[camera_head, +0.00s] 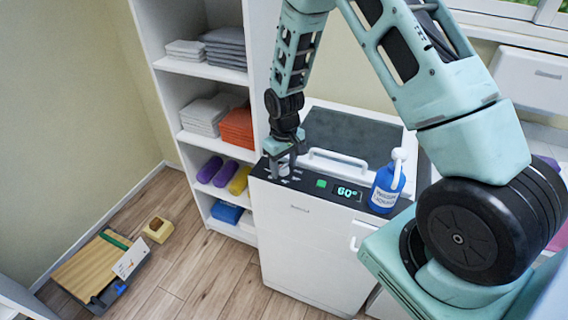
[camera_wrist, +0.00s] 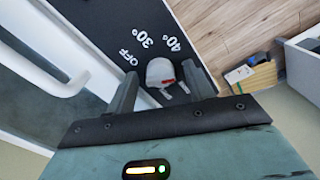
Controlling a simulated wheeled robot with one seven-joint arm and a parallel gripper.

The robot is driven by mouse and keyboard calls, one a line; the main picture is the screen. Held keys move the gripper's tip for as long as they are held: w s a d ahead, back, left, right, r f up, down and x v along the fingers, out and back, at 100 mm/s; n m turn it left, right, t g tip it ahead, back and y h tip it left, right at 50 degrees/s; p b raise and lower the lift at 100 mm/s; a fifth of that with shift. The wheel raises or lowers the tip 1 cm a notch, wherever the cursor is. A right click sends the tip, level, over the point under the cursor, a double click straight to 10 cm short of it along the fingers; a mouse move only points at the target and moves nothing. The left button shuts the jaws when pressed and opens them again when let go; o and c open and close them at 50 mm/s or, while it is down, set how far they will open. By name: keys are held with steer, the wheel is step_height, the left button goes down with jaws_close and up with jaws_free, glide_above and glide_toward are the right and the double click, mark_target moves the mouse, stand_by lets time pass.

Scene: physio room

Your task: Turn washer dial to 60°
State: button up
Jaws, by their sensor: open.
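The washer (camera_head: 305,235) is a white cabinet with a black control strip along its top front edge. Its dial (camera_head: 283,169) is a small pale knob at the strip's left end; in the wrist view the dial (camera_wrist: 160,71) shows a small red mark. White labels OFF, 30° and 40° stand around it, and another label is partly hidden by my right finger. My gripper (camera_head: 285,155) is over the dial from above. In the wrist view my gripper (camera_wrist: 160,78) is open, with one finger on each side of the dial; contact is unclear.
A white handle bar (camera_head: 337,160) lies behind the strip, close to my gripper. A blue bottle (camera_head: 387,188) stands at the strip's right end. Left of the washer is a shelf (camera_head: 195,137) with towels and rolls. A wooden-topped box (camera_head: 95,268) lies on the floor, left.

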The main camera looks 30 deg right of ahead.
mark_target(284, 166)
step_height(284, 166, up, 18)
steer(key=b, duration=0.2)
steer(key=shift+f, duration=0.25)
stand_by(0.4)
steer(key=s+a+r+n, duration=0.3)
steer(key=s+a, duration=0.9)
steer(key=a, duration=0.3)
steer(key=s+a+n, duration=0.1)
steer(key=s+a, duration=0.1)
steer(key=s, duration=0.5)
steer(key=s+a+n, duration=0.2)
steer(key=s, duration=0.6)
steer(key=shift+s+a+y, duration=0.25)
steer(key=shift+a+y, duration=0.05)
steer(key=shift+a, duration=0.1)
